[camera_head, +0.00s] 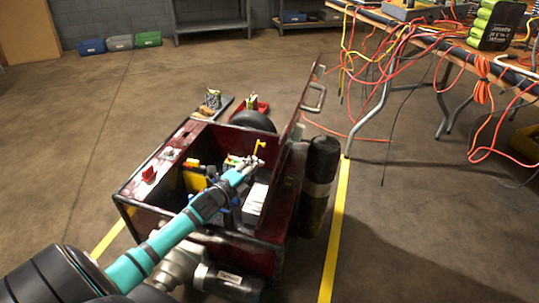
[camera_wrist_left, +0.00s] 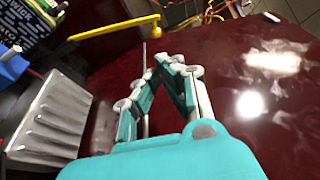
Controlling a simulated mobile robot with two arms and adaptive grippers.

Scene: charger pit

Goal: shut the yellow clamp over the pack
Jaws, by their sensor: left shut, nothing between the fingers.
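The yellow clamp (camera_head: 259,147) stands at the far inner side of the dark red open box. In the left wrist view, its yellow bar (camera_wrist_left: 112,28) reaches left from the top of a thin rod towards a dark pack with white print (camera_wrist_left: 18,22) at the upper left edge. I cannot tell whether the bar touches the pack. In the head view the pack is mostly hidden behind my arm. My left gripper (camera_head: 255,164) is shut and empty inside the box, just below and beside the clamp; its fingertips (camera_wrist_left: 172,63) appear near the rod. My right gripper is not in view.
The red box (camera_head: 150,215) has an upright open lid on its right, with a black cylinder (camera_head: 320,165) beyond. A grey ribbed block (camera_wrist_left: 50,118) sits left of my gripper. A cable-strewn table (camera_head: 455,50) stands at upper right. Floor left of the box is clear.

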